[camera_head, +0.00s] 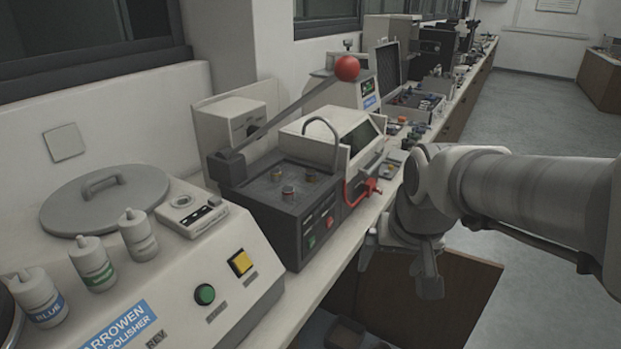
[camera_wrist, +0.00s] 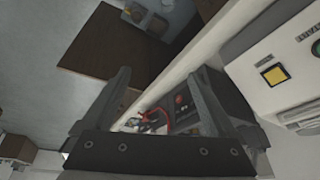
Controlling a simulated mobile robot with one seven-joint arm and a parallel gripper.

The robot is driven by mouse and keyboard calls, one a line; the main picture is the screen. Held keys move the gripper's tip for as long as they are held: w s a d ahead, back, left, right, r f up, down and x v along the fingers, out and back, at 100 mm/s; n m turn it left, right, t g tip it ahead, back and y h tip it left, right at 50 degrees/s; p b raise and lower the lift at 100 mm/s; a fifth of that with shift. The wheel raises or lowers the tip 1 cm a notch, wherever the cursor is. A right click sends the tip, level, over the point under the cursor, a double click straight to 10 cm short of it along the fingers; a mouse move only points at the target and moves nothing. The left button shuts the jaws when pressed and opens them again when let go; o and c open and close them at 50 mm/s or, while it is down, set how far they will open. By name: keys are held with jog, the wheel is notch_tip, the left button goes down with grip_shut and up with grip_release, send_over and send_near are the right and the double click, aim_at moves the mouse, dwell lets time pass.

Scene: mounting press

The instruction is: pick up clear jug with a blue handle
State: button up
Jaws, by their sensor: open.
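I cannot make out a clear jug with a blue handle in either view. My gripper (camera_head: 398,268) hangs over the front of the bench in the head view, to the right of the dark press unit. In the wrist view my gripper (camera_wrist: 158,76) shows its two fingers wide apart with nothing held between them.
A dark press unit (camera_head: 285,218) with a red-ball lever (camera_head: 347,68) stands on the bench. A polisher (camera_head: 175,285) with several bottles is at left. A brown panel (camera_head: 440,295), seemingly an open cupboard door, stands below my gripper. Floor (camera_head: 545,130) at right is clear.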

jog(key=w+f+m+g+b, duration=0.1)
jog(key=w+f+b, duration=0.1)
jog(key=w+f, duration=0.45)
jog(key=w+f+m+b, duration=0.1)
jog(key=w+f+b, duration=0.15)
jog(key=f, duration=0.75)
jog(key=w+f+m+g+b, duration=0.1)
jog(key=w+f+b, duration=0.1)
jog(key=w+f, duration=0.5)
jog(key=s+f+b, duration=0.1)
jog(key=f+b, duration=0.1)
jog(key=f, duration=1.3)
jog(key=f+m+g+b, duration=0.1)
jog(key=f+b, duration=0.2)
jog(key=f, duration=1.3)
jog(key=s+f+m+g+b, duration=0.1)
jog(key=f+b, duration=0.2)
jog(key=f, duration=1.2)
jog(key=shift+s+a+f, duration=0.3)
jog(key=shift+a+f, duration=0.05)
jog(key=f+b, duration=0.1)
jog(key=f, duration=0.2)
jog(key=f+b, duration=0.1)
jog(key=f, duration=0.1)
jog(key=shift+s+a+f+b, duration=0.15)
jog(key=shift+s+a+b, duration=0.05)
jog(key=shift+a+b, duration=0.15)
grip_shut()
